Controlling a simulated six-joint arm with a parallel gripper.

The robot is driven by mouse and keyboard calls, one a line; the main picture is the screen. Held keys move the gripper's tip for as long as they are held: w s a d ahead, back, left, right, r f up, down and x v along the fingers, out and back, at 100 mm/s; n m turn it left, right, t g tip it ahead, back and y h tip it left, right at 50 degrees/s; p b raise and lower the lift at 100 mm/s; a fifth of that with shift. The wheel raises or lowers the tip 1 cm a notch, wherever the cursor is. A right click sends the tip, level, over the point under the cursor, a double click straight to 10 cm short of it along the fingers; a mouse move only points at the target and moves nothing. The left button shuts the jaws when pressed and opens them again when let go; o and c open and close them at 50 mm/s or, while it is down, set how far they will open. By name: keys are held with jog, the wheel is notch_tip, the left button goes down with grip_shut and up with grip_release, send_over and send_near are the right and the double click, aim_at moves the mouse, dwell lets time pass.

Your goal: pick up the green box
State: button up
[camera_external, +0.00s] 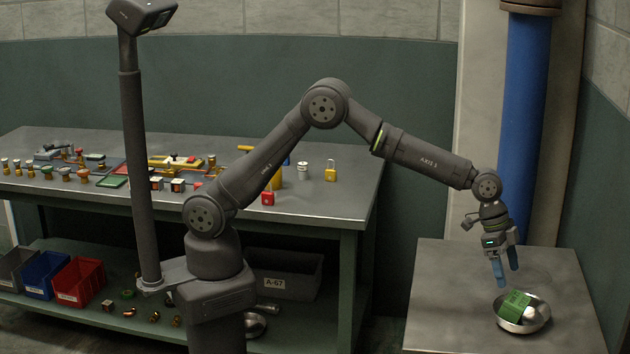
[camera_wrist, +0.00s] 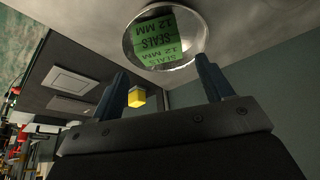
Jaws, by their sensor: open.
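The green box (camera_external: 514,305) lies tilted in a round metal bowl (camera_external: 541,322) on the small side table at right. In the wrist view the green box (camera_wrist: 155,36), printed "SEALS 12 MM", sits inside the shiny bowl (camera_wrist: 197,20), beyond the fingertips. My gripper (camera_external: 506,273) is above the bowl, pointing down, with its blue fingers apart. In the wrist view my gripper (camera_wrist: 161,75) shows its two fingers spread wide with nothing between them. The gripper and the box do not appear to touch. The bottom of the box is hidden inside the bowl.
The side table (camera_external: 450,290) is otherwise clear. A blue vertical pipe (camera_external: 527,120) stands behind it. At left, a long workbench (camera_external: 345,200) carries fittings, valves and a yellow padlock (camera_external: 330,174). Red and blue bins (camera_external: 79,281) stand on its lower shelf.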

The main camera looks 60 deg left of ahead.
aim_at(513, 296)
jog(key=x, duration=1)
jog(key=shift+d, duration=0.1)
jog(key=shift+c, duration=0.4)
jog(key=c, duration=0.8)
jog(key=shift+o, duration=0.2)
